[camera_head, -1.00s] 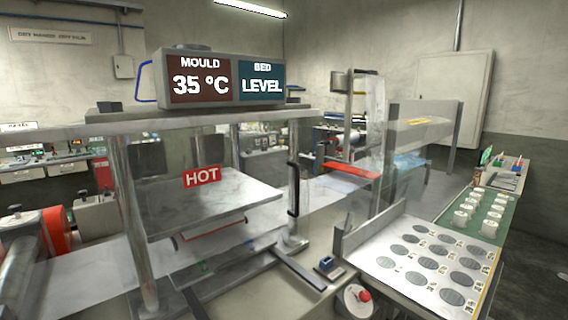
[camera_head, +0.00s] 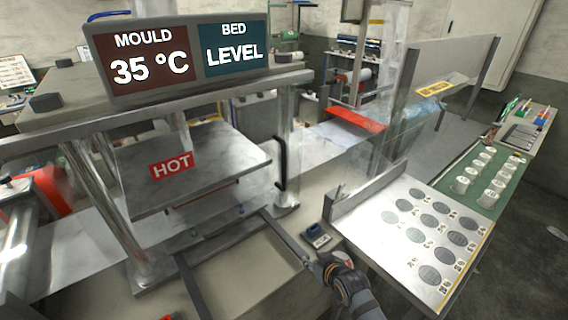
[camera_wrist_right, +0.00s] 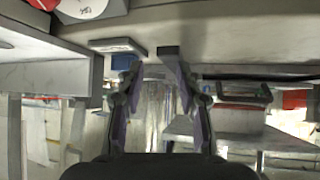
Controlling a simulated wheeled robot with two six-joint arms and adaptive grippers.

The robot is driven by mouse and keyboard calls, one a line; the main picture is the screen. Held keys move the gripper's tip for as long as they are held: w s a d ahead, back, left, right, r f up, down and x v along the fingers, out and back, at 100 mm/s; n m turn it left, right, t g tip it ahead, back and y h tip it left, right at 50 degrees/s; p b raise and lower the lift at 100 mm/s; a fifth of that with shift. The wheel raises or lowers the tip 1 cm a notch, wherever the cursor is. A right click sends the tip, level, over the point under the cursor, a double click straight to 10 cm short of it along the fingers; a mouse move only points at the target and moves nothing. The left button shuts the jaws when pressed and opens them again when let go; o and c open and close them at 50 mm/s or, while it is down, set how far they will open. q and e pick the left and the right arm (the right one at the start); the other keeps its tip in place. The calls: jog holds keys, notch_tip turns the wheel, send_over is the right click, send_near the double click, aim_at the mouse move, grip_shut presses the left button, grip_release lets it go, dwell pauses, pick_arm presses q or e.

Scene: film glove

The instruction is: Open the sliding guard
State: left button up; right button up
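The sliding guard is a clear panel at the front of the press, and its edges are hard to make out. Its black upright handle (camera_head: 281,162) stands near the press's right post. Behind the panel, a metal plate with a red HOT label (camera_head: 171,165) is visible. My right gripper (camera_head: 330,264) is below and right of the handle, apart from it, over the front ledge. In the right wrist view my right gripper (camera_wrist_right: 158,76) has its two fingers apart with nothing between them. My left gripper is not in view.
A sign (camera_head: 180,55) on the press reads MOULD 35 °C and BED LEVEL. A small blue-topped box (camera_head: 316,236) sits close to my right gripper. A white tray (camera_head: 375,240) with grey discs lies to the right. A dark rail (camera_head: 285,238) crosses the ledge.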

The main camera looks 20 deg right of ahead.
jog(key=w+a+r+t+y+p, duration=0.1)
jog(key=w+r+t, duration=0.15)
jog(key=r, duration=0.65)
jog(key=w+a+r+t+p, duration=0.15)
jog(key=w+r, duration=0.25)
jog(key=r, duration=0.6)
jog(key=t+y, duration=0.1)
jog(key=t, duration=0.3)
send_near(285, 155)
jog(key=shift+n, duration=0.3)
jog(key=w+p, duration=0.1)
jog(key=w, duration=0.2)
jog(key=w+a, duration=0.1)
jog(key=w, duration=0.2)
jog(key=w+p, duration=0.1)
jog(key=w, duration=0.2)
jog(key=shift+w+a+r+p, duration=0.2)
jog(key=shift+w+r+p, duration=0.1)
jog(key=shift+w+p, duration=0.1)
jog(key=shift+w+f, duration=0.1)
jog(key=shift+w, duration=0.35)
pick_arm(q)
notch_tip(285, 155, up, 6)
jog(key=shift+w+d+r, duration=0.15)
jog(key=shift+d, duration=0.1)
pick_arm(e)
jog(key=shift+c, duration=0.3)
grip_shut()
